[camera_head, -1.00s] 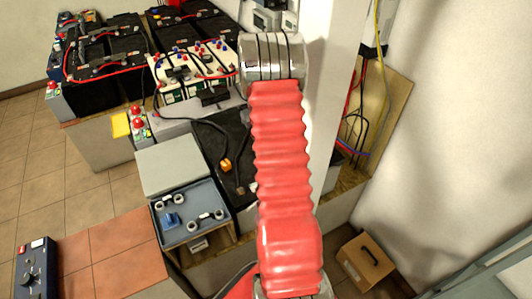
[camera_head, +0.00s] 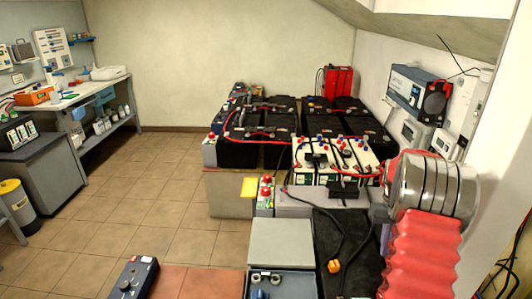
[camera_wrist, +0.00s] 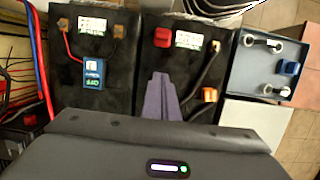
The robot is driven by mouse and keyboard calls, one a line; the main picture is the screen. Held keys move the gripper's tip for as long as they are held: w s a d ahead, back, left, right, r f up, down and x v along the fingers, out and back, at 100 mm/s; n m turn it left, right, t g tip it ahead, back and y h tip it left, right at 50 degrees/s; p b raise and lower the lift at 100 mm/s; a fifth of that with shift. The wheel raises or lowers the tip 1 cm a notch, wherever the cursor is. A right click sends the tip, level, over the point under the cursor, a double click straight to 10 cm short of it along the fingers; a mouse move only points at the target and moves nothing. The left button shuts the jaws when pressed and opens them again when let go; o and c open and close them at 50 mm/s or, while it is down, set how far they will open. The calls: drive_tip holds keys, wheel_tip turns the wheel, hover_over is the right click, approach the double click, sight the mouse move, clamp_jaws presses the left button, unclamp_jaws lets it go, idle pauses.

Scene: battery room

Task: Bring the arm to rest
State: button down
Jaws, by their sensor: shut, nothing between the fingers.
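My arm, with a red ribbed sleeve (camera_head: 420,258) and chrome rings, reaches up at the lower right of the head view. My gripper (camera_wrist: 160,98) shows in the wrist view as narrow purple-grey fingers, shut together and empty. It is over a black battery (camera_wrist: 205,75) with a red terminal cap and an orange connector (camera_wrist: 209,95); I cannot tell how high above. The orange connector also shows in the head view (camera_head: 333,266). In the head view the fingers are hidden.
A tray (camera_wrist: 240,75) with metal clamps and a blue piece lies right of the battery. A second black battery (camera_wrist: 75,35) carries a blue tag (camera_wrist: 94,74). Battery racks (camera_head: 258,140) stand behind; a wall charger (camera_head: 418,90) is close at right.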

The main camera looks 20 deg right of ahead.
drive_tip(key=s+a+r+n+t, duration=0.1)
drive_tip(key=s+a+r, duration=0.4)
drive_tip(key=a, duration=0.8)
drive_tip(key=s+a+r+n+t, duration=0.1)
drive_tip(key=s+a+r+t, duration=0.3)
drive_tip(key=a+r, duration=0.5)
drive_tip(key=s+a+r+n+t+h, duration=0.1)
drive_tip(key=s+a+r, duration=0.5)
drive_tip(key=a, duration=1.2)
drive_tip(key=shift+a+r+n+t, duration=0.3)
drive_tip(key=shift+r+n+t, duration=0.25)
drive_tip(key=shift+t, duration=0.55)
drive_tip(key=shift+f, duration=0.1)
